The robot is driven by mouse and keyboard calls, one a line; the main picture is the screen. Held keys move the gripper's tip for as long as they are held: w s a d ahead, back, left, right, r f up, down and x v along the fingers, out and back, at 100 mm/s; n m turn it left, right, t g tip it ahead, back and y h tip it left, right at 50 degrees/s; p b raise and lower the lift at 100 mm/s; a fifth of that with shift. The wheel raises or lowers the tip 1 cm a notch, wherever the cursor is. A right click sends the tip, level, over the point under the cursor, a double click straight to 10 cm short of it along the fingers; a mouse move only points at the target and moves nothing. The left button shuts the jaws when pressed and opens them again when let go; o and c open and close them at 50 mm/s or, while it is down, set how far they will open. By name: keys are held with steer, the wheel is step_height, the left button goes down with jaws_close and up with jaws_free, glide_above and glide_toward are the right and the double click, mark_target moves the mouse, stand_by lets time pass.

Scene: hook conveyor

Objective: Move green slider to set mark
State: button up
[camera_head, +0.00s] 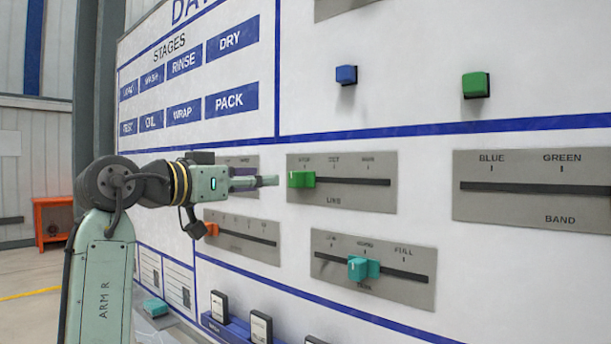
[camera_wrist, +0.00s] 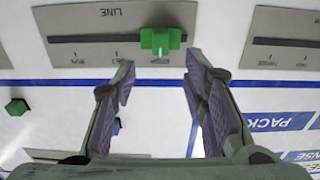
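The green slider (camera_head: 301,179) sits at the left end of the slot on the grey LINE plate (camera_head: 340,200) in the head view. Three small labels stand above the slot; the middle one, perhaps SET, is hard to read. My gripper (camera_head: 272,181) points at the wall just left of the slider. The wrist view shows the plate upside down, with the green slider (camera_wrist: 160,40) at the slot's right. There my gripper (camera_wrist: 160,66) is open, with a finger to each side below the slider. The fingers appear empty and apart from it.
A teal slider (camera_head: 363,268) sits on a plate below, and an orange slider (camera_head: 211,230) on one at lower left. The BAND plate (camera_head: 540,205) is to the right. Blue (camera_head: 346,75) and green (camera_head: 475,84) blocks stick out above. The wall between plates is clear.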

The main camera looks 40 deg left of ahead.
mark_target(291, 178)
steer(key=w+p, duration=0.1)
steer(key=w, duration=0.5)
steer(key=w+p, duration=0.1)
steer(key=w, duration=0.2)
steer(key=shift+w+d+p, duration=0.2)
steer(key=shift+d+p, duration=0.1)
steer(key=shift+d, duration=0.05)
jaws_close()
stand_by(0.3)
